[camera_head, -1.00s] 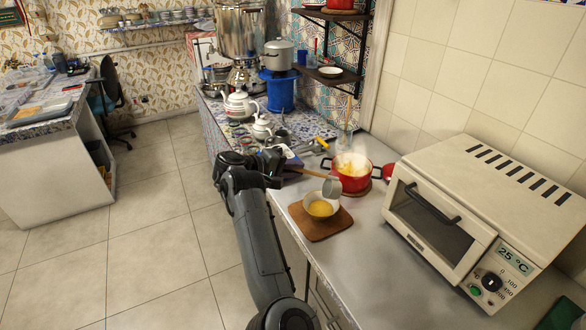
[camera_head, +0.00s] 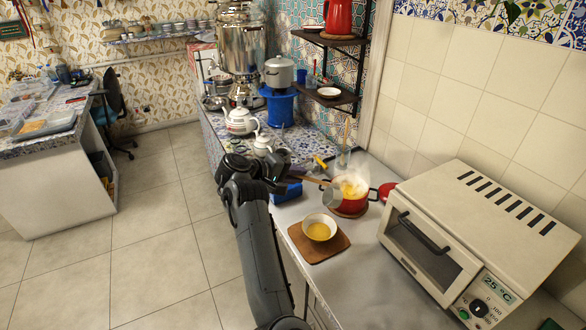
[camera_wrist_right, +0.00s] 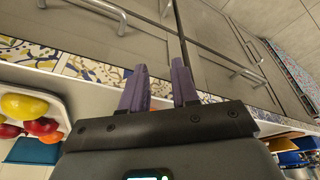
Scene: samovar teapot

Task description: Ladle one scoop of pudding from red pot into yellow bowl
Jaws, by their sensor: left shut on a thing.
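The red pot (camera_head: 346,209) stands on the counter with pale yellow pudding (camera_head: 354,188) inside and steam above it. My left gripper (camera_head: 284,181) is shut on the wooden handle of the ladle (camera_head: 333,196), left of the pot. The ladle's grey cup is at the pot's left rim in the picture; its contents are hidden. The bowl (camera_head: 308,225), cream outside with yellow contents (camera_head: 320,231), sits on a wooden board (camera_head: 320,251) in front of the pot. My right gripper (camera_wrist_right: 160,68) shows in the right wrist view, its purple fingers apart and empty.
A white toaster oven (camera_head: 470,235) stands right of the pot, with a red lid (camera_head: 387,191) between them. White teapots (camera_head: 240,121) and a samovar (camera_head: 238,50) are farther back. The right wrist view shows cupboard fronts (camera_wrist_right: 125,40) and fruit (camera_wrist_right: 25,107).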

